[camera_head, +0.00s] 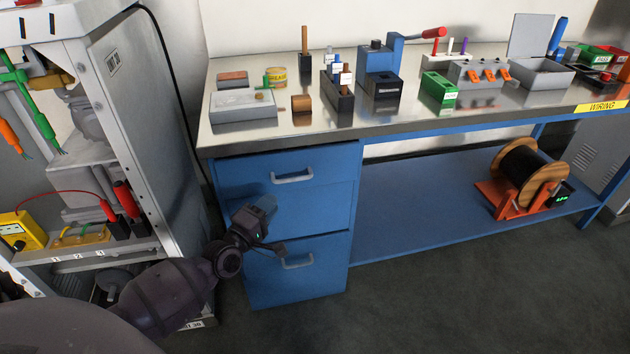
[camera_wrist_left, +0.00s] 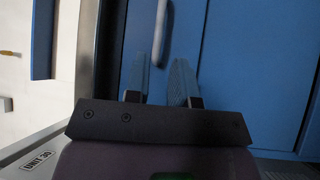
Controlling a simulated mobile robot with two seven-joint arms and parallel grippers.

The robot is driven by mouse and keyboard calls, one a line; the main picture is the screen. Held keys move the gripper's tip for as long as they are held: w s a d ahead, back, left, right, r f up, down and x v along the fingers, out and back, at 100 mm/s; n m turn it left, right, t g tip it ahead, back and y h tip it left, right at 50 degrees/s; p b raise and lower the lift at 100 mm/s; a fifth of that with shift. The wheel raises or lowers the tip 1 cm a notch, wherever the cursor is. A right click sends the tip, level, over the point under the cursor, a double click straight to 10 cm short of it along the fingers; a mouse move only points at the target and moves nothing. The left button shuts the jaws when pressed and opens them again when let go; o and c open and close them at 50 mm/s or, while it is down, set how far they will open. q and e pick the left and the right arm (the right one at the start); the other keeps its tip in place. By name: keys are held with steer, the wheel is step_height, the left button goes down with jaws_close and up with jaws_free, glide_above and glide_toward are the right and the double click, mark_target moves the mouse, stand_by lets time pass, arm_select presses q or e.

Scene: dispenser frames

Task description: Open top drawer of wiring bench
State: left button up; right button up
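The wiring bench's blue drawer unit (camera_head: 325,215) stands under the left end of the metal top. Its top drawer (camera_head: 240,172) looks shut and has a pale bar handle (camera_head: 292,178). In the left wrist view this handle (camera_wrist_left: 162,30) lies ahead, roughly in line with the space between the fingertips. My left gripper (camera_head: 268,215) is in front of the drawer unit, below and left of the top handle. In the wrist view its two fingers (camera_wrist_left: 162,75) are apart with nothing held. Contact with the handle cannot be told. My right gripper is not in view.
A lower drawer handle (camera_head: 297,262) is below. A grey cabinet (camera_head: 140,130) stands close on the left. The bench top (camera_head: 225,140) overhangs the drawers and carries blocks and trays. A cable spool (camera_head: 525,170) sits on the lower shelf. The floor (camera_head: 420,300) in front is clear.

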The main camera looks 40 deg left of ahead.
mark_target(292, 180)
arm_select(q)
steer(key=w, duration=0.5)
steer(key=w+r+b, duration=0.1)
steer(key=w, duration=0.2)
steer(key=shift+w+a, duration=0.25)
steer(key=shift+a, duration=0.1)
steer(key=shift+w+r, duration=0.15)
steer(key=shift+w, duration=0.6)
jaws_close()
